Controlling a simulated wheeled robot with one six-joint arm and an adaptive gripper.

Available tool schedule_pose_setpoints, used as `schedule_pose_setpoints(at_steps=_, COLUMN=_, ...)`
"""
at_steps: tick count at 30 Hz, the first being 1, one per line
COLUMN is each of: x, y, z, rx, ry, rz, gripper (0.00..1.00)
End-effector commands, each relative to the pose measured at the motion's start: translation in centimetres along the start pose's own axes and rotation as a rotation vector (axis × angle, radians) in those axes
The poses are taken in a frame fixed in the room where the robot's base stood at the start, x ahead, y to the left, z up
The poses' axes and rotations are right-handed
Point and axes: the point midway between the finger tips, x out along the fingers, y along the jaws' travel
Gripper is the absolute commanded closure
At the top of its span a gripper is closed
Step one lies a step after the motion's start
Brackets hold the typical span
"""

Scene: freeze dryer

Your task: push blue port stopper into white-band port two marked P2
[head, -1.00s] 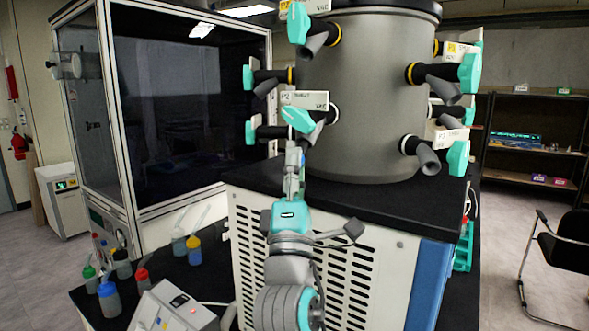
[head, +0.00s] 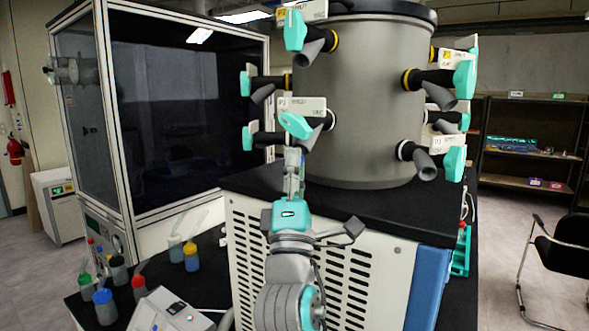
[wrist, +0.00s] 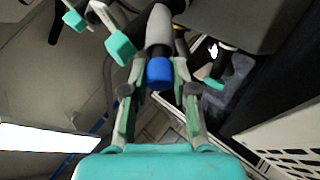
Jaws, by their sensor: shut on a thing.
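The blue port stopper (wrist: 159,73) is between my gripper's (wrist: 157,88) fingers in the wrist view, and the gripper is shut on it. The stopper lines up with the mouth of a dark port with a grey end (wrist: 159,30); I cannot tell whether it touches or is partly in. In the head view my gripper (head: 292,168) is upright below a front port with a teal handle (head: 295,124), a label plate (head: 302,105) and a white band (head: 331,120). The label is too blurred to read surely.
The grey drum (head: 365,100) carries several other ports, some with yellow bands, and stands on a black-topped vented cabinet (head: 330,260). A neighbouring teal handle (wrist: 121,48) is close at the left in the wrist view. Bottles (head: 104,307) stand on the bench at left.

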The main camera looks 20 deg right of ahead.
Motion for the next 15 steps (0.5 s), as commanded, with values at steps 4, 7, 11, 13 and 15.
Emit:
schedule_pose_setpoints(at_steps=4, x=0.11, y=0.01, z=0.08, rx=0.0, ry=-0.001, rz=0.0, gripper=0.96)
schedule_pose_setpoints(at_steps=7, x=0.24, y=0.01, z=0.14, rx=0.0, ry=-0.001, rz=0.0, gripper=0.96)
schedule_pose_setpoints(at_steps=11, x=0.46, y=0.01, z=0.24, rx=0.0, ry=-0.001, rz=0.001, gripper=0.96)
schedule_pose_setpoints(at_steps=13, x=0.57, y=0.01, z=0.3, rx=0.001, ry=-0.001, rz=0.001, gripper=0.96)
schedule_pose_setpoints(at_steps=15, x=0.61, y=0.01, z=0.31, rx=0.001, ry=-0.001, rz=0.001, gripper=0.65)
